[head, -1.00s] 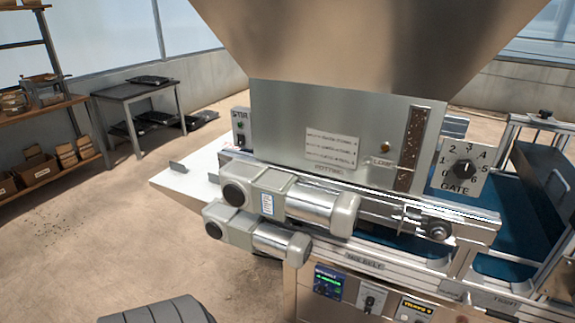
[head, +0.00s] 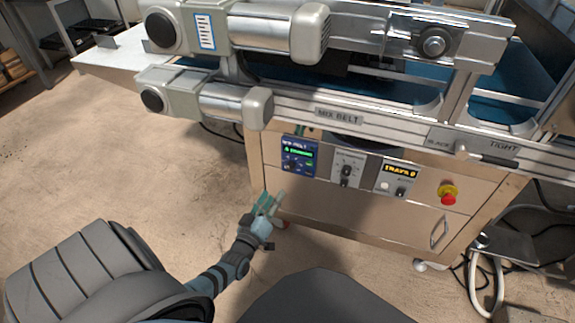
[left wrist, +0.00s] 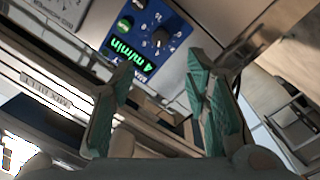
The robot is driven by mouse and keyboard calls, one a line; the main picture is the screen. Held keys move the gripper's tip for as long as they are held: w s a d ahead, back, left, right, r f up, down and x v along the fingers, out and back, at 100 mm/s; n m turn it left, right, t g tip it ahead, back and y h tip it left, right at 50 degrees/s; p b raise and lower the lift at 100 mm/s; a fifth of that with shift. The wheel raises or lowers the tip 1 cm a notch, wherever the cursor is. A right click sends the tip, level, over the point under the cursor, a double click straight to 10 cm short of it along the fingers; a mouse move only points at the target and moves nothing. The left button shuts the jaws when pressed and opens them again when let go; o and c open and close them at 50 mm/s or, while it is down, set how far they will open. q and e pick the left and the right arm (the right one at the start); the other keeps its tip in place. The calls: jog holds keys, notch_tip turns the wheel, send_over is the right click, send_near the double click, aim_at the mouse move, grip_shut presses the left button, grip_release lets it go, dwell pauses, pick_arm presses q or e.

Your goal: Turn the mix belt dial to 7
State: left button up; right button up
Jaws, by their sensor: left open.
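The blue mix belt panel (head: 299,156) with a lit green readout is on the front of the machine's cabinet, under the MIX BELT label (head: 338,116). The left wrist view shows this panel (left wrist: 177,28) tilted, with a readout of 4 m/min (left wrist: 134,61), a black dial (left wrist: 160,38) and a green button (left wrist: 125,24). The dial's exact setting is too small to read. My left gripper (head: 272,200) is open and empty, below and left of the panel, apart from it. In the left wrist view its green fingers (left wrist: 160,64) are spread. My right gripper is out of view.
Right of the panel are a grey dial plate (head: 347,167), a tray panel with a yellow readout (head: 398,177) and a red stop button (head: 448,195). Motors (head: 205,103) and a rail jut out above. The floor at left is clear.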

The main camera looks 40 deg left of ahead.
pick_arm(q)
jog(key=b, duration=0.3)
send_near(289, 169)
jog(key=x, duration=0.4)
jog(key=b+x, duration=0.2)
jog(key=x, duration=0.2)
jog(key=shift+f+b, duration=0.1)
jog(key=shift+b, duration=0.2)
jog(key=shift+w, duration=0.25)
grip_shut()
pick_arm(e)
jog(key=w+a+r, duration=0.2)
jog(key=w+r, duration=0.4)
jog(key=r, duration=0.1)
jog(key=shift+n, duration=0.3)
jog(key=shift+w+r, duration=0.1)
